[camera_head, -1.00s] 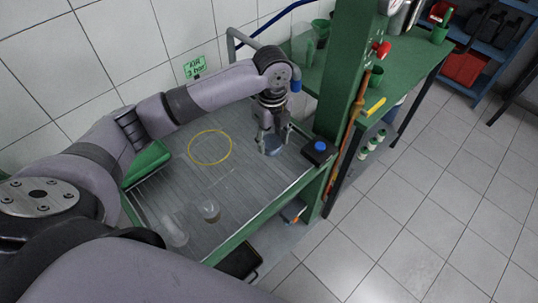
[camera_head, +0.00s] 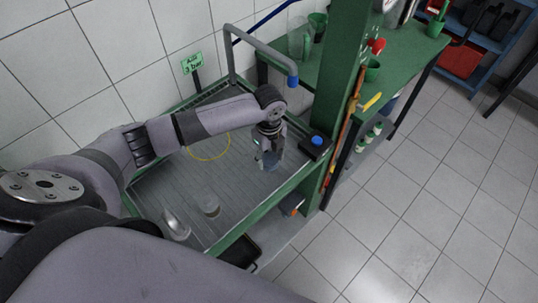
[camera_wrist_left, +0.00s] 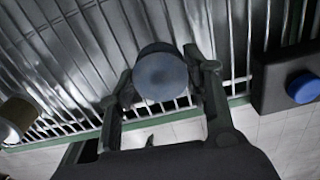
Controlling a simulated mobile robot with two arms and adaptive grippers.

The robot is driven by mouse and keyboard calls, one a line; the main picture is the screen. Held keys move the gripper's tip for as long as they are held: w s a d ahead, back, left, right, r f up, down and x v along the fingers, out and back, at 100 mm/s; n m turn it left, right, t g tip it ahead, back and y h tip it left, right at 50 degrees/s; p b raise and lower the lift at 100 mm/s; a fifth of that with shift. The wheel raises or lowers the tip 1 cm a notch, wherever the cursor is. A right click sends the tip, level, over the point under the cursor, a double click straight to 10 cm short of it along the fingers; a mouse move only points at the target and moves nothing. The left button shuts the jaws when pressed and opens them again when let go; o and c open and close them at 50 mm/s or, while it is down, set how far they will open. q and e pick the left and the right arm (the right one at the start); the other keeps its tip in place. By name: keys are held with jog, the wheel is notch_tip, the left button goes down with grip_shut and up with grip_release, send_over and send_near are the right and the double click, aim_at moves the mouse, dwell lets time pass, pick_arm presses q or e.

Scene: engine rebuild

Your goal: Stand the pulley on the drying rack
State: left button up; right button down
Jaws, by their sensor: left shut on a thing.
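My left gripper (camera_head: 267,152) is shut on a round blue-grey piece, which I take for the pulley (camera_head: 271,160), over the right part of the slatted metal bench top (camera_head: 240,178). In the left wrist view the pulley (camera_wrist_left: 160,73) shows its smooth round face between the two fingers (camera_wrist_left: 163,95). Slats and wire bars lie beneath it; I cannot tell whether it touches them. I cannot make out a separate drying rack with certainty; my arm covers part of the bench's left side. My right gripper is not in view.
A black box with a blue button (camera_head: 317,140) sits at the bench's right edge, beside a green post (camera_head: 345,100). A grey bent pipe (camera_head: 232,55) rises behind.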

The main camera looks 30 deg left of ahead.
aim_at(269, 159)
pick_arm(q)
jog(key=shift+f, duration=0.1)
jog(key=o, duration=1.6)
jog(key=shift+c, duration=0.2)
notch_tip(269, 159, up, 12)
jog(key=b, duration=0.1)
jog(key=shift+r+b, duration=0.2)
jog(key=shift+b, duration=0.2)
jog(key=shift+s+f, duration=0.1)
jog(key=shift+f, duration=0.05)
